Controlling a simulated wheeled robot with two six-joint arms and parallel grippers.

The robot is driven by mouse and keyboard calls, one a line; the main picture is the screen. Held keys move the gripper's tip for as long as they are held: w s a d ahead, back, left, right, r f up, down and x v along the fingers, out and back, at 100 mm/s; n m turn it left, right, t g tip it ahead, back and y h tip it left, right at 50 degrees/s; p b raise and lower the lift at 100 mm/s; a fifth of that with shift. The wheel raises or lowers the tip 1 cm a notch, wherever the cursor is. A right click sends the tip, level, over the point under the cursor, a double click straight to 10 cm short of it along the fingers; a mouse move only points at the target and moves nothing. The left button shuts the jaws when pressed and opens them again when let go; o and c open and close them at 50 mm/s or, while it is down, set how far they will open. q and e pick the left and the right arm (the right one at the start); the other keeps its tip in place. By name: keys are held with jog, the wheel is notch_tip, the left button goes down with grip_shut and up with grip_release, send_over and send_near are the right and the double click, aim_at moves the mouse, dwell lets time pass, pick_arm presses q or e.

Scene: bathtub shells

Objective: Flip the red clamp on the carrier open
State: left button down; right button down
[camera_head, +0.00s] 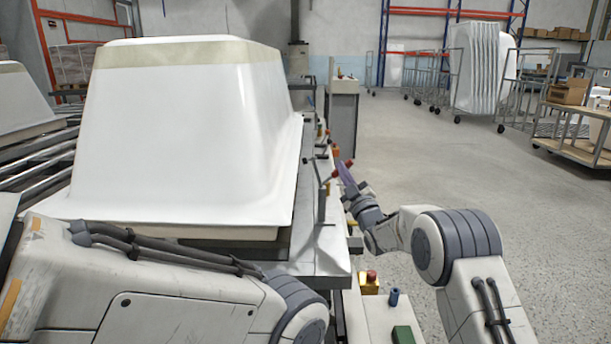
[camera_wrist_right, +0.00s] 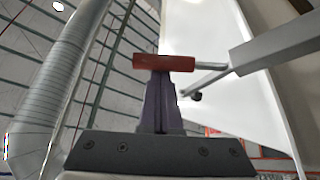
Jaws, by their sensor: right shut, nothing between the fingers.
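The carrier (camera_head: 320,262) bears a large white upside-down tub shell (camera_head: 190,130). Along its right edge stand clamps with red handles. In the right wrist view, one red clamp handle (camera_wrist_right: 163,63) lies crosswise at the end of a grey metal lever (camera_wrist_right: 280,48). My right gripper (camera_head: 343,168) is at the carrier's right edge, among the red handles. Its purple fingers (camera_wrist_right: 160,80) are together and empty, with their tips at the red handle. I cannot tell whether they touch it. My left arm crosses the bottom of the head view, and its gripper is not visible.
A yellow box with a red button (camera_head: 370,283) and a blue cylinder (camera_head: 393,298) stand below my right arm. Another tub shell (camera_head: 20,100) sits at the far left. The floor (camera_head: 420,140) to the right is open, with wheeled carts (camera_head: 575,140) farther back.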

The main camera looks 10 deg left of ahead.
jog(key=shift+d+f+b, duration=0.25)
jog(key=shift+b, duration=0.05)
jog(key=shift+r, duration=0.1)
dwell(0.4)
jog(key=s+d+f+p, duration=0.1)
jog(key=s+d+p, duration=0.1)
jog(key=s, duration=0.7)
dwell(0.5)
